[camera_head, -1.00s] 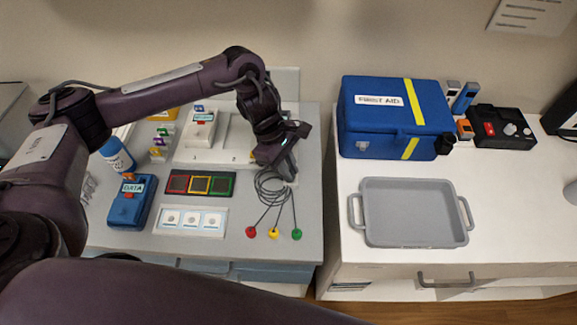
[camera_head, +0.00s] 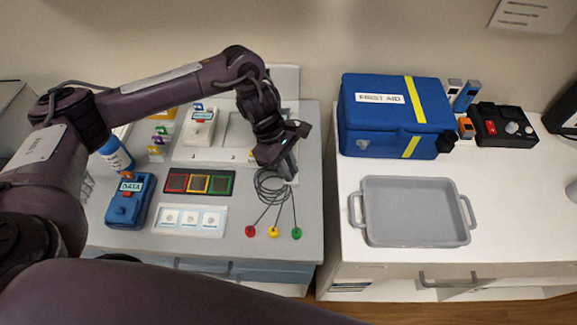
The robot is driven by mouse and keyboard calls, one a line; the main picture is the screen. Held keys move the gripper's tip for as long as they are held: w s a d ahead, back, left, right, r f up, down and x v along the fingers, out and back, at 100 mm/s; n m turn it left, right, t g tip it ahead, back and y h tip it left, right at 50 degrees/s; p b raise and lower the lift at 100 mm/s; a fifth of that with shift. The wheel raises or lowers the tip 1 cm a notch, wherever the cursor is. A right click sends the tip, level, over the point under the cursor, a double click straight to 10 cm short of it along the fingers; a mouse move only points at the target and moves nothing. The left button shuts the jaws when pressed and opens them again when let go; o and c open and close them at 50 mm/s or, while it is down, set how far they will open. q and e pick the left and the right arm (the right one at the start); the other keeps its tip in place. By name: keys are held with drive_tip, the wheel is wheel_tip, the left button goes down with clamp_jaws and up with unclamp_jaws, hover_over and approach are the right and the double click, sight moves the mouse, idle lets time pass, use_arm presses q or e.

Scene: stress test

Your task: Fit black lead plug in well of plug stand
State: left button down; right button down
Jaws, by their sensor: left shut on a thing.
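My left gripper (camera_head: 287,172) points down over the right side of the left worktop, shut at the top of a looped bundle of black leads (camera_head: 270,188). The black lead plug is mostly hidden between its fingers. The leads fan out forward to red (camera_head: 250,231), yellow (camera_head: 274,232) and green (camera_head: 297,233) ends lying on the worktop. My right gripper is out of view.
A blue DATA device (camera_head: 130,203), a red-yellow-green panel (camera_head: 200,182) and a white three-button strip (camera_head: 190,220) lie left. Right, across a gap, stand a blue first aid box (camera_head: 375,145) and an empty grey tray (camera_head: 413,242). Bare worktop lies in front of the leads.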

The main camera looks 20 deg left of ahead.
use_arm(q)
drive_tip(key=c, duration=1.7)
unclamp_jaws()
drive_tip(key=shift+r, duration=0.1)
drive_tip(key=shift+r+p, duration=0.75)
drive_tip(key=shift+r, duration=1.15)
drive_tip(key=shift+o, duration=0.5)
drive_tip(key=o, duration=0.5)
